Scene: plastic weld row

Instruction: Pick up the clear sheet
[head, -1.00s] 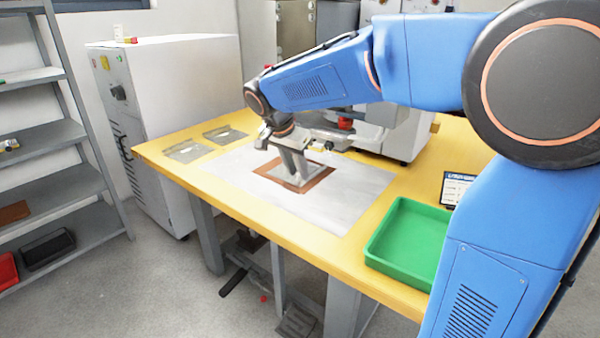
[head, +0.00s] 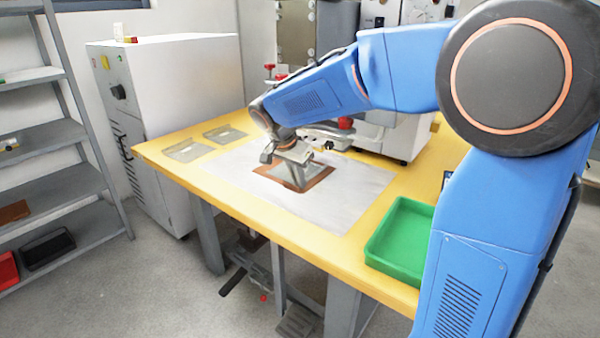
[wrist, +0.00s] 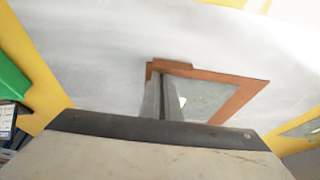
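A brown frame (head: 318,181) lies on the pale grey mat on the table, with a greyish see-through sheet (head: 284,173) inside it. In the wrist view the sheet (wrist: 203,97) shows pale green-grey inside the frame (wrist: 240,95). Two more see-through grey sheets lie at the table's left end, a near one (head: 187,152) and a far one (head: 224,134). My gripper (head: 300,182) points down over the framed sheet. In the wrist view its fingers (wrist: 163,98) look close together at the frame's left side. Whether they grip anything or touch the sheet is unclear.
A green tray (head: 400,238) stands at the table's right front. A white machine stands behind the mat (head: 345,200), with red knobs (head: 345,123). A white cabinet (head: 190,90) is behind the table's left end. The mat's front part is clear.

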